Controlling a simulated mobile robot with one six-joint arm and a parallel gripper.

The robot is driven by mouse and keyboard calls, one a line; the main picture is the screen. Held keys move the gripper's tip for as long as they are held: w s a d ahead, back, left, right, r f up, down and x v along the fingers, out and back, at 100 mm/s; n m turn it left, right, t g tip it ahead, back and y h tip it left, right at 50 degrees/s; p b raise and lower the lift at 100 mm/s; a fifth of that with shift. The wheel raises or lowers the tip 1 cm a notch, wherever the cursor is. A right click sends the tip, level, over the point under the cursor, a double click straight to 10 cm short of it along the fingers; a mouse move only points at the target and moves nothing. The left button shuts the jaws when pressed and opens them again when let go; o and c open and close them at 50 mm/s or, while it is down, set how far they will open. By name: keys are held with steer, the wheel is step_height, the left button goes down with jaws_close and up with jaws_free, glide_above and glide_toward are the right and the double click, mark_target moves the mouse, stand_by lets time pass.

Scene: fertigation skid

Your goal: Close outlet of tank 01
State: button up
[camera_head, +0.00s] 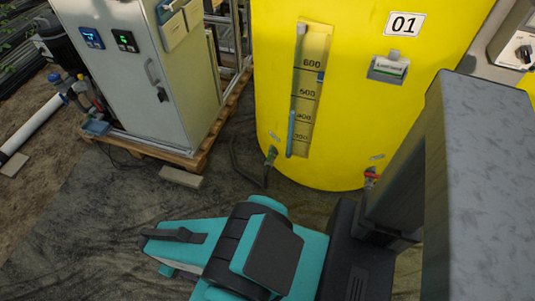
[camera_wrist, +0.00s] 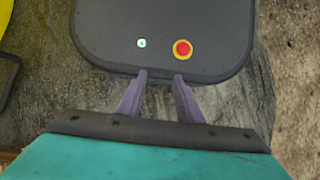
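The yellow tank (camera_head: 350,120) with the label 01 (camera_head: 404,24) stands at the upper middle and right of the head view. A small green fitting (camera_head: 271,156) with a dark hose is low on its left side. A small red-handled valve (camera_head: 371,176) is low on its right side, partly hidden by my arm. I cannot tell from its small size how the handle is turned. My gripper (camera_wrist: 159,76) shows in the wrist view with two purple-grey fingers apart and nothing between them. It points down, away from both fittings. A yellow edge, likely the tank (camera_wrist: 7,62), shows at far left there.
A grey cabinet (camera_head: 165,80) with two displays stands on a wooden pallet (camera_head: 205,143) left of the tank. A flat block (camera_head: 181,177) lies on the dark ground in front. A control box with a knob (camera_head: 523,50) is at upper right. The left foreground is clear.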

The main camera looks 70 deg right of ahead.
steer(key=shift+d, duration=0.1)
steer(key=w+d+f+m+t+b, duration=0.4)
steer(key=w+d+f+t+b, duration=0.4)
steer(key=w+f, duration=0.5)
steer(key=w+d+f+m+t+h+b, duration=0.25)
steer(key=d+b, duration=0.25)
steer(key=d, duration=0.4)
steer(key=w+d+f+m+t+h+b, duration=0.1)
steer(key=w+d+t+b, duration=0.2)
steer(key=d, duration=0.7)
steer(key=s+d+m+g+h+b, duration=0.1)
steer(key=s+d+m+h+b, duration=0.2)
steer(key=d, duration=0.5)
steer(key=s+d+m+h+b, duration=0.25)
steer(key=d+h+b, duration=0.2)
steer(key=d, duration=0.45)
steer(key=s+d+r+m+g+h+b, duration=0.2)
steer(key=s+d, duration=0.3)
steer(key=s, duration=0.4)
steer(key=s+d+r+m+g+h+b, duration=0.2)
steer(key=s+d+g+h+b, duration=0.2)
steer(key=s, duration=0.5)
steer(key=shift+s+d+h, duration=0.3)
steer(key=shift+d+h, duration=0.2)
steer(key=shift+d, duration=0.45)
